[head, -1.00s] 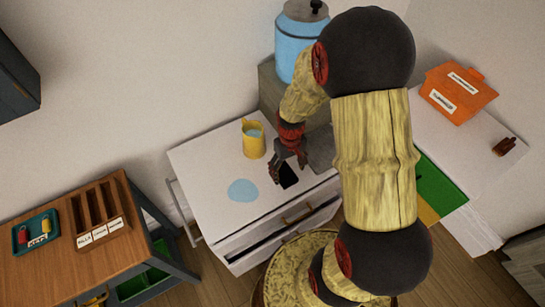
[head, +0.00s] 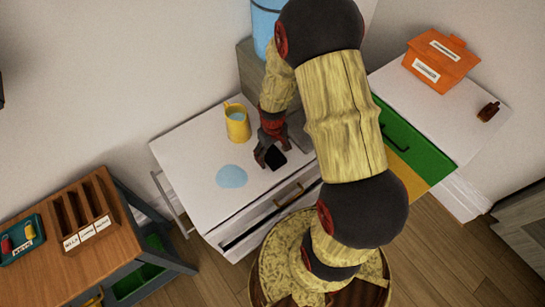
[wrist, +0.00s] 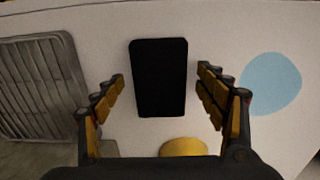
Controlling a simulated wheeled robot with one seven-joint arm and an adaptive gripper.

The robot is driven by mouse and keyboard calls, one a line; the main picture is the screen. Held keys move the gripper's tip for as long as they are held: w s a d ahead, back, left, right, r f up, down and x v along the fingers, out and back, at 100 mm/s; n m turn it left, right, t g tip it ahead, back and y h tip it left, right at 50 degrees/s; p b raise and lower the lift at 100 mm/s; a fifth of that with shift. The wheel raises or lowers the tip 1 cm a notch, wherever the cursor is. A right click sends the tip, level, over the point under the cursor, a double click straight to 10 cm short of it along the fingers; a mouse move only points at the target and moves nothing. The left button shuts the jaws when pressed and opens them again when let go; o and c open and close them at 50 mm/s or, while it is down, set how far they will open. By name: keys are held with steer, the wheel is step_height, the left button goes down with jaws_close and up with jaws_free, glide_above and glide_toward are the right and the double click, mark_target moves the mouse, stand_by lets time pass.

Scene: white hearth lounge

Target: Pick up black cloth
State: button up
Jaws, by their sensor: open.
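The black cloth (head: 275,158) is a small dark rectangle lying flat on the white cabinet top (head: 190,150). In the wrist view the cloth (wrist: 159,78) lies ahead of and between the finger lines, with white surface on both sides of it. My gripper (head: 268,155) is above the cloth and partly covers it in the head view. In the wrist view my gripper (wrist: 160,82) is open, its two yellow-padded fingers spread wide and nothing between them touching the cloth that I can see.
A yellow pitcher (head: 237,124) stands close behind the gripper. A blue puddle-like patch (head: 231,176) lies to the left of the cloth. A grey ribbed rack (wrist: 40,80) shows at left in the wrist view. An orange box (head: 441,62) stands on the right-hand cabinet.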

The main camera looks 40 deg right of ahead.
steer(key=c, duration=0.3)
steer(key=c, duration=0.9)
